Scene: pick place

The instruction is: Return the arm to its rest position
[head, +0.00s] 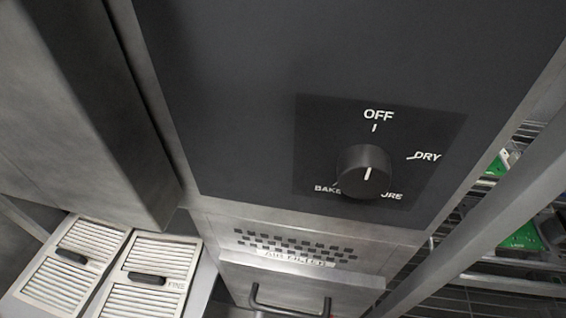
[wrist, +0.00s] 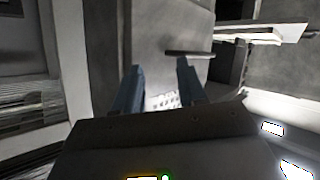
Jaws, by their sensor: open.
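My gripper (wrist: 158,80) shows in the wrist view with its two bluish fingers apart and nothing between them. Beyond the fingers are grey metal surfaces and a small bright patch with dark marks. My gripper and arm do not show in the head view, so their place relative to the panel there cannot be told.
In the head view, a dark panel (head: 230,90) carries a black knob (head: 364,171) marked OFF, DRY and BAKE. Below is a drawer handle (head: 290,308). Slatted white panels (head: 152,262) stand lower left. A rack with green boards (head: 524,236) is at the right.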

